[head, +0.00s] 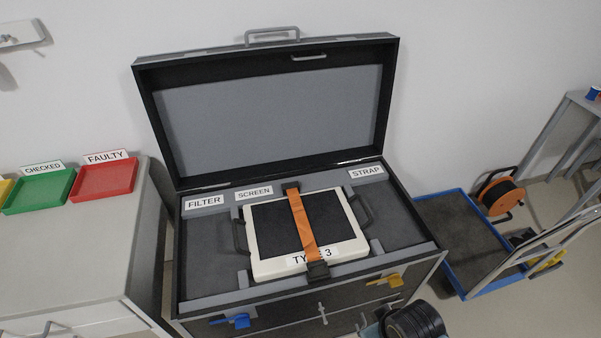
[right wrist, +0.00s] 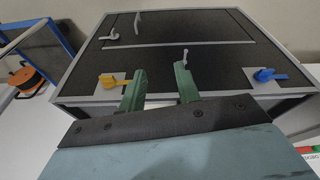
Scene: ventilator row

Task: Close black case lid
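The black case (head: 410,232) stands with its lid (head: 270,120) raised, leaning back near the wall. The lid has a grey lining and a grey handle (head: 272,35) on its top edge. Inside lies a white device marked TYPE 3 (head: 262,268) under an orange strap (head: 303,225). My right gripper (right wrist: 160,82) is open and empty in front of the case's front face, with the latches on either side. My left gripper is not in view.
Left is a grey cabinet (head: 75,255) with green (head: 40,190) and red (head: 103,180) trays. Right is a blue-edged trolley (head: 465,240) with an orange cable reel (head: 498,193). A narrow gap separates cabinet and case. Space above the case is clear.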

